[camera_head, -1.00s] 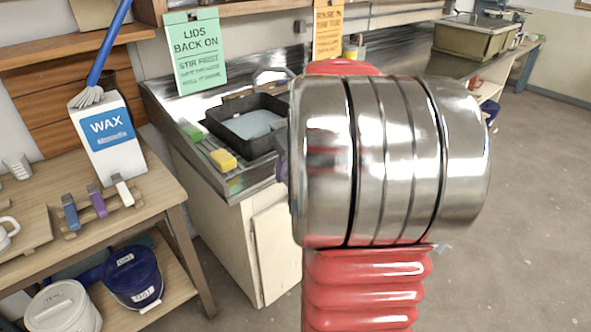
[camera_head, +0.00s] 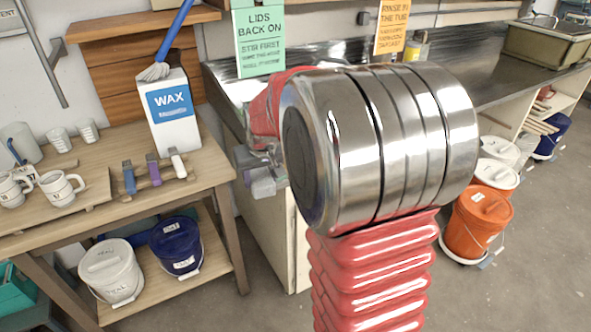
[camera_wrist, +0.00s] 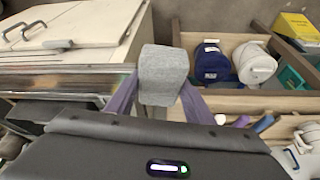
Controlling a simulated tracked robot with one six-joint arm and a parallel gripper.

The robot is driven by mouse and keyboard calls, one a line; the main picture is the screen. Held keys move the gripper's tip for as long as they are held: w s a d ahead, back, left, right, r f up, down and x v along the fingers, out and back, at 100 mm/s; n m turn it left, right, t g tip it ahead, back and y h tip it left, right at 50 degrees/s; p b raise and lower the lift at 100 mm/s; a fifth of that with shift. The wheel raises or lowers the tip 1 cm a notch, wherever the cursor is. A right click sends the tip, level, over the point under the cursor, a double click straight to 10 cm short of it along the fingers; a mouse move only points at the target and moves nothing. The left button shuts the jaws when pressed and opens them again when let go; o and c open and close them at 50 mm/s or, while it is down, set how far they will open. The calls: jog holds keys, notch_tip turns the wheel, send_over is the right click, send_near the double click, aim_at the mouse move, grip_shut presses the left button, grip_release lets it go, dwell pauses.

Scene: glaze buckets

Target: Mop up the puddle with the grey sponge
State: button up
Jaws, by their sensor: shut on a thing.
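The grey sponge (camera_wrist: 164,72) is a rough block in the wrist view. My gripper (camera_wrist: 162,92) is shut on it, with a purple finger on each side. In the head view my gripper (camera_head: 250,165) shows left of the big metal joint of my arm, in front of the counter's left end. The sponge shows there as a small grey block (camera_head: 263,188) above the floor. I see no puddle in either current view; my arm covers much of the middle of the head view.
A wooden table (camera_head: 215,180) stands left with a wax carton (camera_head: 173,112), mugs and brushes. A white bucket (camera_head: 110,270) and a blue bucket (camera_head: 176,245) sit on its lower shelf. An orange bucket (camera_head: 478,222) stands right. Floor at the lower right is clear.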

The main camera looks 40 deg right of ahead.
jog(key=w+a+f+n, duration=0.1)
jog(key=a, duration=0.8)
jog(key=w+a+f+n+y, duration=0.1)
jog(key=w+a+n, duration=0.1)
jog(key=a, duration=0.6)
jog(key=shift+a+f, duration=0.3)
jog(key=shift+a, duration=0.05)
